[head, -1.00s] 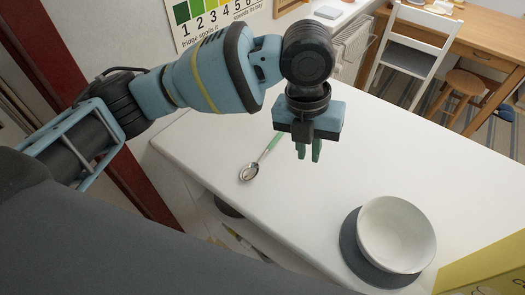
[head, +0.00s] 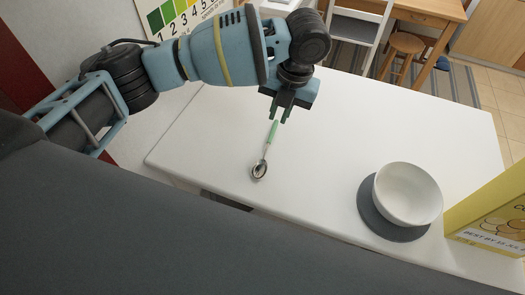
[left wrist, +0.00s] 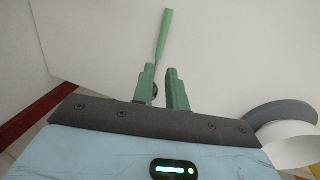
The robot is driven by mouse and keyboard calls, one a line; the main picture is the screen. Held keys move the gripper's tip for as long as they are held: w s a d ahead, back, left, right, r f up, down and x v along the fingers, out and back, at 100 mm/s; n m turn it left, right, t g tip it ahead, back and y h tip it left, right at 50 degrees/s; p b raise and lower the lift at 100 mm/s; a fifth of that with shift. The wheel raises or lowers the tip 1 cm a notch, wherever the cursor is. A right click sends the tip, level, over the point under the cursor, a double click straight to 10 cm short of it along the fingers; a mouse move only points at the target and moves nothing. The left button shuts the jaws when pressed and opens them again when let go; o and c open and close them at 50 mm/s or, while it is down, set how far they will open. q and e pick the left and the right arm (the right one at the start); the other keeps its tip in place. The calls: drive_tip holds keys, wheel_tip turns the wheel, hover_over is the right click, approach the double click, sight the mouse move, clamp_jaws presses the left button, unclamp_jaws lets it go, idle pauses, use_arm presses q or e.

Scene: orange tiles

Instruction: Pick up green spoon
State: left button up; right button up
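The green spoon (head: 272,132) lies on the white table, with a green handle and a shiny metal bowl (head: 259,170) nearer me. My left gripper (head: 280,114) is just past the handle's far end in the head view, fingers pointing down. In the left wrist view, the green handle (left wrist: 164,34) extends beyond the fingertips, and the spoon's metal part is partly hidden by the left-hand finger. My left gripper (left wrist: 162,73) is open, with a gap between its two green fingers and nothing held. My right gripper is not in view.
A white bowl (head: 408,194) stands on a grey plate (head: 381,224) at the table's right. A yellow box (head: 490,218) is beside it at the right edge. The white table (head: 330,135) is clear around the spoon. A white chair (head: 360,25) stands behind.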

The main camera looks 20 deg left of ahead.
sight(272, 136)
use_arm(q)
drive_tip(key=shift+w+a+f, duration=0.1)
drive_tip(key=shift+a+f, duration=0.15)
drive_tip(key=shift+f, duration=1.05)
drive_tip(key=shift+w+a+f, duration=0.1)
drive_tip(key=shift+a+f, duration=0.15)
drive_tip(key=shift+f, duration=1.05)
drive_tip(key=shift+w+a+f, duration=0.1)
drive_tip(key=shift+a+f, duration=0.15)
drive_tip(key=shift+f, duration=1.05)
clamp_jaws()
drive_tip(key=shift+r, duration=0.85)
drive_tip(key=shift+s+d+r, duration=0.15)
drive_tip(key=shift+r, duration=0.35)
drive_tip(key=shift+s+d+r, duration=0.1)
drive_tip(key=shift+d+r, duration=0.05)
drive_tip(key=shift+r, duration=0.3)
drive_tip(key=s+d, duration=0.3)
drive_tip(key=s, duration=0.1)
drive_tip(key=s+d+r, duration=0.1)
drive_tip(key=s+d, duration=0.6)
drive_tip(key=shift+s+r, duration=0.2)
drive_tip(key=shift+s, duration=0.1)
